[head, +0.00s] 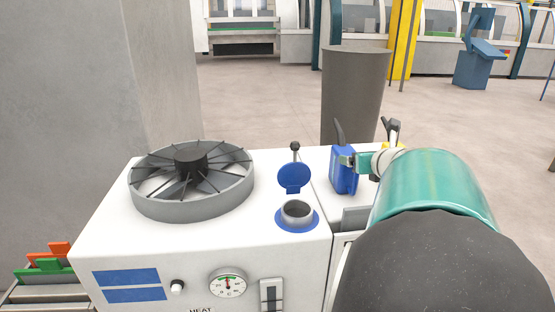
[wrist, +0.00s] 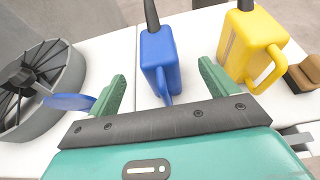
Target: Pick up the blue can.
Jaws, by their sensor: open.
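The blue can (head: 343,172) stands upright on the white machine top, with a dark spout pointing up. In the wrist view the blue can (wrist: 158,52) is ahead of my gripper (wrist: 163,78), between the lines of its two green fingers, with its handle towards me. My gripper is open and empty, fingers spread wider than the can. In the head view my gripper (head: 356,161) is at the can's right side, partly hidden by my arm. Whether a finger touches the can is not clear.
A yellow can (wrist: 248,45) stands right of the blue one, with a brown object (wrist: 303,73) beside it. To the left are a round fan (head: 190,182) and a filler neck (head: 296,212) with its blue lid (head: 294,177) raised. A grey cylinder (head: 352,90) stands behind.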

